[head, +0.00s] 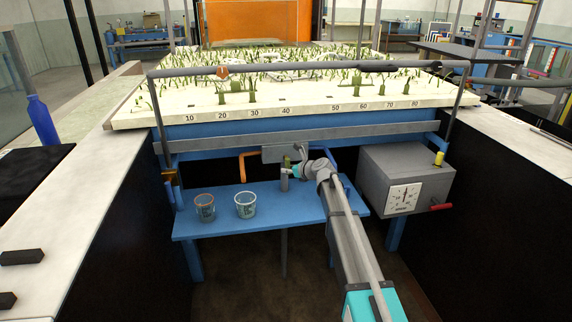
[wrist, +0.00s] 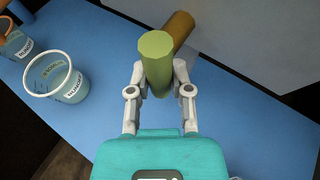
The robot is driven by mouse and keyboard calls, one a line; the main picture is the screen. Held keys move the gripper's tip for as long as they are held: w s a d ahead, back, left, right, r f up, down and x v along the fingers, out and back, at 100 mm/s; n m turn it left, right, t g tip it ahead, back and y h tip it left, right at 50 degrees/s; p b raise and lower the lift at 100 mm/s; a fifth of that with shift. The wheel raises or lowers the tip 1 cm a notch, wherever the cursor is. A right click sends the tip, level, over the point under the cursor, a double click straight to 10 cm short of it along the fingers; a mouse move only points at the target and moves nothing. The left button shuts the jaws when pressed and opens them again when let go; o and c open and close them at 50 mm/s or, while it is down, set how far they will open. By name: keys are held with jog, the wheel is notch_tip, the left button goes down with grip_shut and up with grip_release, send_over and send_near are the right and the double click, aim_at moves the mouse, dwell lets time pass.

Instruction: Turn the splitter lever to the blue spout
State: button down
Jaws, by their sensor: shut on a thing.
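My gripper (head: 293,171) is low at the front of the bed, beside a grey splitter box (head: 276,153). In the wrist view my gripper (wrist: 159,76) has its fingers closed on both sides of an upright green cylinder (wrist: 157,55), which looks like the splitter lever's handle. A bit of this green lever (head: 287,161) also shows in the head view. An orange spout (head: 248,155) leaves the box on the left and bends down. A brownish-orange cylinder (wrist: 182,27) lies behind the lever in the wrist view.
An orange-rimmed bucket (head: 204,203) and a white-rimmed bucket (head: 245,205) stand on the blue shelf (head: 270,230), left of my gripper. A grey box with a dial (head: 405,165) and red handle (head: 441,207) is on the right. A grey rail (head: 300,133) runs above.

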jog(key=n+h+p, duration=0.1)
jog(key=d+n+h+p, duration=0.1)
jog(key=h, duration=0.1)
jog(key=n+h+p, duration=0.1)
jog(key=shift+w+d+r+p, duration=0.2)
jog(key=shift+d+r+p, duration=0.05)
jog(key=shift+r+p, duration=0.15)
dwell(0.4)
jog(key=c, duration=0.5)
grip_release()
jog(key=shift+c, duration=0.2)
jog(key=shift+f, duration=0.2)
